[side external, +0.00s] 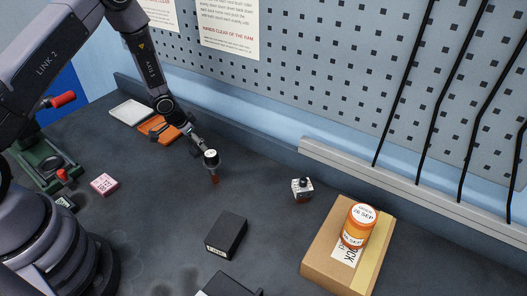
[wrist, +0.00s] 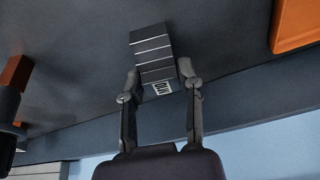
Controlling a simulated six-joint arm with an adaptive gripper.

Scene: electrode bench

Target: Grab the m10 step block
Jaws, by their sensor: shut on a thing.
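The m10 step block (wrist: 152,52) is dark grey with ridged steps and a small white label with dark marks at its near end. In the wrist view my gripper (wrist: 159,74) has one finger on each side of it, shut on its near part. The far part of the block sticks out beyond the fingertips. In the side external view my gripper (side external: 198,149) is low over the bench, left of centre. The block cannot be clearly made out there, and I cannot tell whether it touches the bench.
A white-topped piece with a red-brown lower part (side external: 214,179) stands close beside my gripper. An orange tray (side external: 158,131) lies to its left. A black box (side external: 227,236) is in front. A small electrode holder (side external: 302,188) and a carton (side external: 325,259) with an orange jar (side external: 358,227) are right.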

